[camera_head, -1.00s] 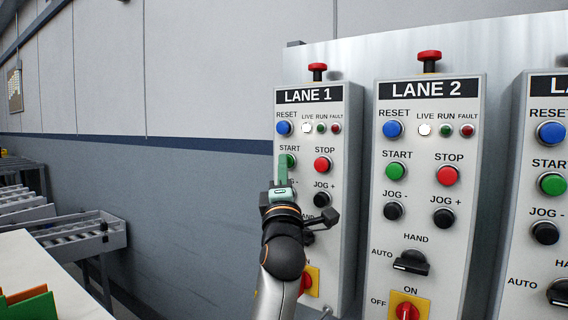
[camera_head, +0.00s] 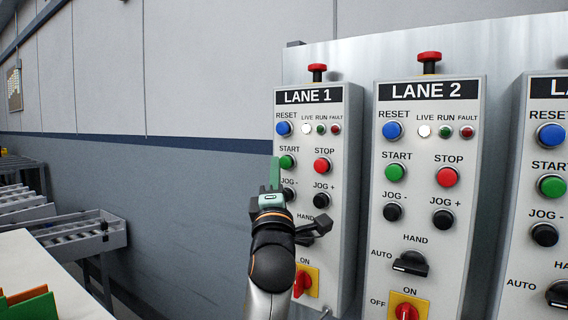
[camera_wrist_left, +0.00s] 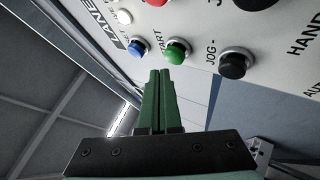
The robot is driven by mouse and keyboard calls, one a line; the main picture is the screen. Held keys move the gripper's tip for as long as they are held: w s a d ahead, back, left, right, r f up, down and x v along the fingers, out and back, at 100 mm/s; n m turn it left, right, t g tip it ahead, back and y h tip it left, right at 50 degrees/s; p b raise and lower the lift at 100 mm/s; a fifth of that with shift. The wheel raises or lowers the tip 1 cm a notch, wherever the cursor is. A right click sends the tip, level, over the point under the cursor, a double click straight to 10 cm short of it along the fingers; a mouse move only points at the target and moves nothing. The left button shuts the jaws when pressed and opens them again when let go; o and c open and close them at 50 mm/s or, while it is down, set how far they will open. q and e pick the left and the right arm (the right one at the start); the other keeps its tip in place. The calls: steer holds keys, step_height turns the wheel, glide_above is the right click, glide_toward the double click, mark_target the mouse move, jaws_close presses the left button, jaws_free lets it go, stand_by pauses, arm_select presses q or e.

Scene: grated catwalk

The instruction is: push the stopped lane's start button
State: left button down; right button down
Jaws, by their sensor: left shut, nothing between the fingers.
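The LANE 1 panel (camera_head: 339,200) has a green START button (camera_head: 287,161) beside a red STOP button (camera_head: 322,165). The green button also shows in the left wrist view (camera_wrist_left: 177,51). My left gripper (camera_head: 275,160) is shut and empty, its green fingers upright just left of that button in the head view. In the left wrist view the fingertips (camera_wrist_left: 160,75) lie just below and left of it; I cannot tell if they touch the panel. LANE 2 has its own START button (camera_head: 395,173). LIVE lamps on both look white; RUN lamps look dark green. My right gripper is out of view.
A third panel (camera_head: 545,200) is cut off at the right edge. Red mushroom buttons (camera_head: 317,70) top the first two panels. A blue RESET button (camera_head: 283,128) and black JOG buttons are close to my fingers. A roller conveyor (camera_head: 80,240) stands left.

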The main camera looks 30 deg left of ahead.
arm_select(q)
steer(key=s, duration=0.4)
steer(key=shift+s+a+p, duration=0.15)
steer(key=shift+s+p, duration=0.2)
steer(key=shift+p, duration=0.05)
stand_by(0.6)
